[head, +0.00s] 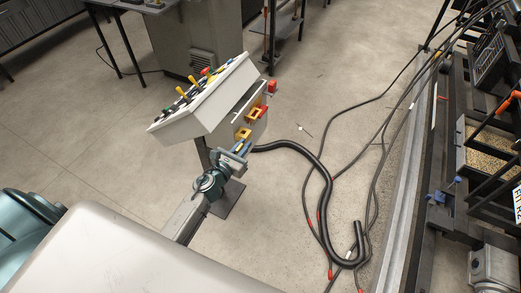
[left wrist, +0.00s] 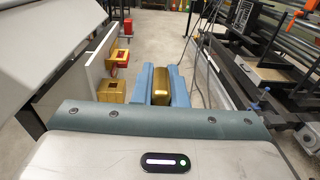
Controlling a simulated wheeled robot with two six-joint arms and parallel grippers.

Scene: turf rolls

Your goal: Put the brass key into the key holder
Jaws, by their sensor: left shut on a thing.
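My left gripper (left wrist: 160,86) has blue fingers and is shut on the brass key (left wrist: 160,88), which shows as a gold block between them. In the head view my left gripper (head: 236,151) is beside the console's right side, and the key is hard to make out there. A brass-coloured open box (left wrist: 111,92), which looks like the key holder, is fixed to the console's side panel, left of the fingers and apart from the key. It also shows in the head view (head: 243,133).
The white sloped console (head: 205,95) carries several coloured knobs and levers. Other red and yellow boxes (left wrist: 118,58) are on the same panel farther off. Black hoses and cables (head: 322,190) lie on the floor to the right. Dark machinery (head: 490,130) stands at far right.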

